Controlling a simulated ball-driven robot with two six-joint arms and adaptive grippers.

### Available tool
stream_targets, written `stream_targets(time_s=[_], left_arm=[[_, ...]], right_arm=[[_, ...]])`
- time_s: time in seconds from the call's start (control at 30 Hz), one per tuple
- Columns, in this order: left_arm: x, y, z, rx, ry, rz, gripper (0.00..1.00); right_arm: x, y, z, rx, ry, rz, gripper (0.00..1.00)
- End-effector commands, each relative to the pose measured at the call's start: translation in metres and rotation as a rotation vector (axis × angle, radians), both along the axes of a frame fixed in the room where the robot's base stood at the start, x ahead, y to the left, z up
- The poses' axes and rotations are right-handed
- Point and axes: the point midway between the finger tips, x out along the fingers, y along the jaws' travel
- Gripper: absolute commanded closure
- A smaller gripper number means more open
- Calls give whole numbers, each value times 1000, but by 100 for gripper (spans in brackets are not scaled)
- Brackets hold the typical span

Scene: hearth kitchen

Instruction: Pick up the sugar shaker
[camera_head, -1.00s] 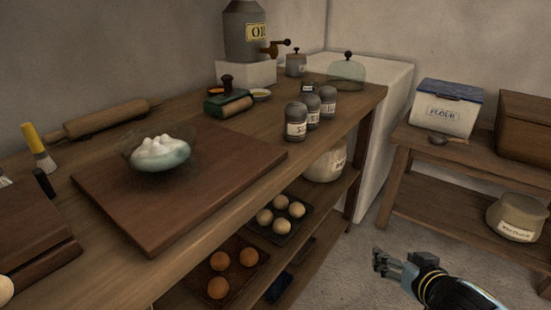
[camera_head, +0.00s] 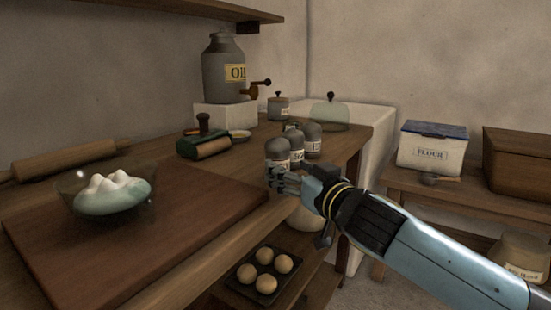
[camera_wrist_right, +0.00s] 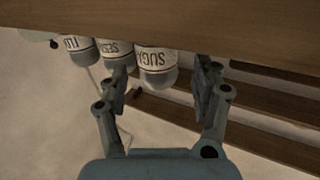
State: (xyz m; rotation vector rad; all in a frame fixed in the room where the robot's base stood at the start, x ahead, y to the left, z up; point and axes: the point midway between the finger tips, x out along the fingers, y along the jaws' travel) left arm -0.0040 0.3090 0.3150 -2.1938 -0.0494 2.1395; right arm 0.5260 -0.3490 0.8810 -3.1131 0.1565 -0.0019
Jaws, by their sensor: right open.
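The sugar shaker (camera_wrist_right: 155,58), grey with a white label reading "SUGA…", shows in the wrist view between and just beyond my open fingers. In the head view it appears to be the nearest shaker (camera_head: 277,148) of a group at the table's front edge. My right gripper (camera_head: 280,184) is in front of it there and hides its lower part and most of its label. The gripper also shows in the wrist view (camera_wrist_right: 162,82), open and empty, one finger on each side. I cannot tell whether a finger touches the shaker. My left gripper is not in view.
Two similar shakers, a middle one (camera_wrist_right: 114,48) and a farther one (camera_wrist_right: 76,47), stand close beside the sugar shaker. A cutting board (camera_head: 180,235) with a glass bowl (camera_head: 90,205) lies to the left. A green-and-wood tool (camera_head: 203,146) is behind. A shelf with a bun tray (camera_head: 262,292) is below.

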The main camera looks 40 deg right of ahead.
Motion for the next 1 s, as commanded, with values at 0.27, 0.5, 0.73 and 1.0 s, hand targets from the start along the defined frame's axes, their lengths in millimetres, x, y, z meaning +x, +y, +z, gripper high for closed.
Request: stream_targets(time_s=[0.27, 0.5, 0.73, 1.0], left_arm=[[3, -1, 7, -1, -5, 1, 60], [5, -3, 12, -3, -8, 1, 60], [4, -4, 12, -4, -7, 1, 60], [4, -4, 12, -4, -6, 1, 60]], right_arm=[[29, -5, 5, 4, -2, 0, 34], [59, -9, 4, 2, 0, 1, 34], [61, -9, 3, 2, 1, 2, 34], [61, -9, 3, 1, 1, 2, 67]])
